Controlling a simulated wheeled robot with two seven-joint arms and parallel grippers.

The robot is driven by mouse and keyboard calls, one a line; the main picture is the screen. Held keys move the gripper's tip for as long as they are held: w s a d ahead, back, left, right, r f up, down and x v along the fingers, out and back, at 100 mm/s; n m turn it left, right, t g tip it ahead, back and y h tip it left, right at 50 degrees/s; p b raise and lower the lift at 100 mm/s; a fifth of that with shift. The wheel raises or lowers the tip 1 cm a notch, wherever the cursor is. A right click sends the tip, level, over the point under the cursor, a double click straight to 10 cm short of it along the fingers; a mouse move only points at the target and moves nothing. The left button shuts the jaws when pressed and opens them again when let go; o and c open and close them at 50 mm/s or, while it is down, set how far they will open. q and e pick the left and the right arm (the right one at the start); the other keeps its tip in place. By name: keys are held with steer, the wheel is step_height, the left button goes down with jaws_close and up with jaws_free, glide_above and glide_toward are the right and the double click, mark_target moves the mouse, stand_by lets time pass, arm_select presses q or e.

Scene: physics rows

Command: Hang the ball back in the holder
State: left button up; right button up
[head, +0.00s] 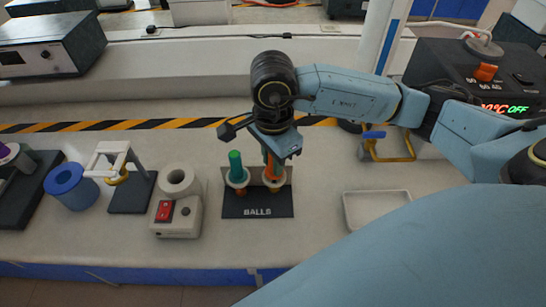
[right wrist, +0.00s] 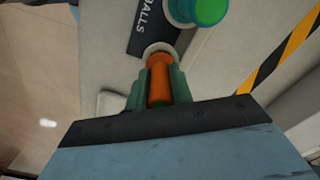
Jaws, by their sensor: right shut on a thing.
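The holder (head: 232,210) is a black base marked BALLS with two pale rings, and it also shows in the right wrist view (right wrist: 150,28). A green-handled ball tool (head: 235,162) stands upright in the left ring. Its green top shows in the right wrist view (right wrist: 208,10). My right gripper (head: 274,152) is over the right ring, shut on the orange handle (right wrist: 160,82) of the other ball tool (head: 271,172). This handle stands about upright at the right ring, with a coppery end low in it. I cannot tell whether the ring bears its weight. My left gripper is not in view.
Left of the holder are a white device with a red switch (head: 178,218), a white-handled stand (head: 128,185) and a blue spool (head: 70,187). A shallow white tray (head: 372,224) lies to the right. A yellow-and-blue tool (head: 387,148) stands behind it.

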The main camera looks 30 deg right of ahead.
steer(key=shift+f+b, duration=0.3)
steer(key=shift+f, duration=0.15)
steer(key=o, duration=1.4)
steer(key=shift+o, duration=0.2)
steer(key=shift+r, duration=0.15)
steer(key=shift+r+p, duration=2)
steer(key=shift+r, duration=1.45)
